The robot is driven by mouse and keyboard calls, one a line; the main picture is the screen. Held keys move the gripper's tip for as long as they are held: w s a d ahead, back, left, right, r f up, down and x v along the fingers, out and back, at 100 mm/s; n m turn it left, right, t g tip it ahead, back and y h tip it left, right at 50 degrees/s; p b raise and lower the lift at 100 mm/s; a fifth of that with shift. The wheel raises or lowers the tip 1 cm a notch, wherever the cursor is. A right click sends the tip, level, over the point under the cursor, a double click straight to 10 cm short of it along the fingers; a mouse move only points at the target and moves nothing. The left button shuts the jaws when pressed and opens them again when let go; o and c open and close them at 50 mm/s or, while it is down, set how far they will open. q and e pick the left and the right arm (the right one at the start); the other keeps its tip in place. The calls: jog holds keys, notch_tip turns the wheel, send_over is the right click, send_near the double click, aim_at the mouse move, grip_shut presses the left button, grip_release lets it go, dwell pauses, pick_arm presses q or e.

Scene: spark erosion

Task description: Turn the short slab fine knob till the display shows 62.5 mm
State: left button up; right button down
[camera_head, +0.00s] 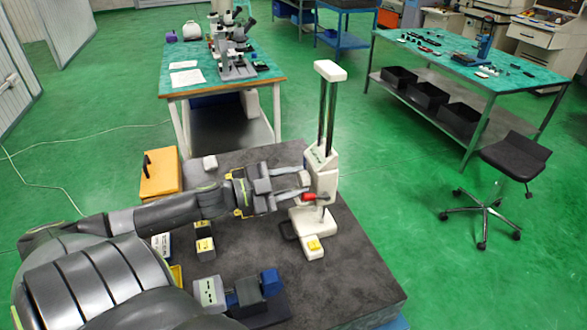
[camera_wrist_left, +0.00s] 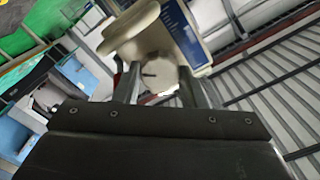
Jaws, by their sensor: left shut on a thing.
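A white measuring stand (camera_head: 322,165) with two dark upright columns stands on the dark slab (camera_head: 350,270). My left gripper (camera_head: 304,186) reaches it from the left, at the side of its carriage. In the left wrist view the left gripper (camera_wrist_left: 159,88) is shut on a round pale knob (camera_wrist_left: 158,72) with a short dark mark on its face. One finger is on each side of the knob. A blue and white panel (camera_wrist_left: 186,28) shows beside the knob; I cannot read a display value in either view. My right gripper is not in view.
A red-ended part (camera_head: 315,196) sticks out just below the left gripper. The slab's right front is clear.

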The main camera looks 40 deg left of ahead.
pick_arm(q)
jog(key=m+p, duration=0.1)
jog(key=m, duration=0.3)
jog(key=shift+r+m+p, duration=0.1)
jog(key=shift+m+p, duration=0.2)
jog(key=shift+p, duration=0.1)
jog(key=m+p, duration=0.1)
jog(key=m, duration=0.3)
jog(key=shift+m+p, duration=0.3)
jog(key=m+p, duration=0.1)
jog(key=m, duration=0.8)
jog(key=o, duration=1)
jog(key=shift+s, duration=0.1)
